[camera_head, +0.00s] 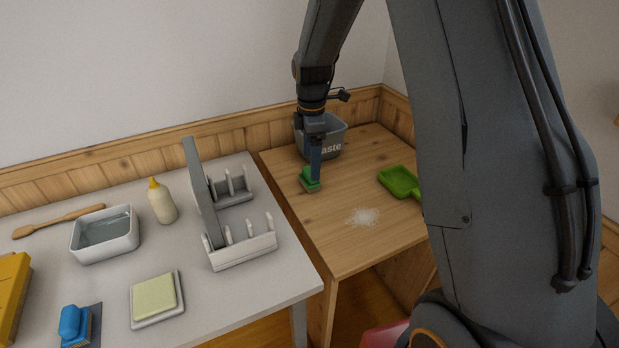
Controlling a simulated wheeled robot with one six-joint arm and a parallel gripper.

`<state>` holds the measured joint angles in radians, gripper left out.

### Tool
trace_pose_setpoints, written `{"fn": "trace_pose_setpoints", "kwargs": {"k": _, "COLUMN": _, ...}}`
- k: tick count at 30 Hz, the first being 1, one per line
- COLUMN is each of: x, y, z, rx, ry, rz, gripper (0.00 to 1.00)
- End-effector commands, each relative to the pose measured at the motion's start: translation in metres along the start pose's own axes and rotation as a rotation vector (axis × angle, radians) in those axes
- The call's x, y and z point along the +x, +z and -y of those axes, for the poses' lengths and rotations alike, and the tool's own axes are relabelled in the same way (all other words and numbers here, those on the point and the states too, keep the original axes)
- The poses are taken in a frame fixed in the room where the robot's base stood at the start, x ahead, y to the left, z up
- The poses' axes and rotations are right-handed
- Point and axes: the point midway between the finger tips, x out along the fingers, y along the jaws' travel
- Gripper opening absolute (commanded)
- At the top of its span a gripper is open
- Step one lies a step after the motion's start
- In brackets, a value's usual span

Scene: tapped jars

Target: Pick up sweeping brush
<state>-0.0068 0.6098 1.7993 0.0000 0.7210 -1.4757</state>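The green sweeping brush (307,184) is small in view and sits on the wooden table, in front of the waste bin. My gripper (316,177) points down right at the brush, and its fingers overlap the brush's right side in the picture. The fingers are seen edge-on and small, so I cannot tell whether they are open or closed around it. Part of the brush is hidden behind them.
A grey waste bin (334,139) stands behind the brush. A green dustpan (399,181) lies to the right, and white powder (362,216) in front. The white table holds a grey rack (243,250), a bottle (161,202), a basin (105,245) and a blue brush (74,322).

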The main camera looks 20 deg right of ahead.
Motion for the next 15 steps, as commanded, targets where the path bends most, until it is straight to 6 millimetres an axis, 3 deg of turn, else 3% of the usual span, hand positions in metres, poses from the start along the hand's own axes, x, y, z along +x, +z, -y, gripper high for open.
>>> {"fn": "trace_pose_setpoints", "kwargs": {"k": 6, "x": 0.011, "y": -0.004, "z": -0.031, "rx": -0.225, "ry": -0.01, "rz": 0.0, "gripper": 0.8}}
{"fn": "trace_pose_setpoints", "kwargs": {"k": 15, "x": 0.031, "y": -0.004, "z": -0.037, "rx": -0.288, "ry": -0.015, "rz": -0.001, "gripper": 0.8}}
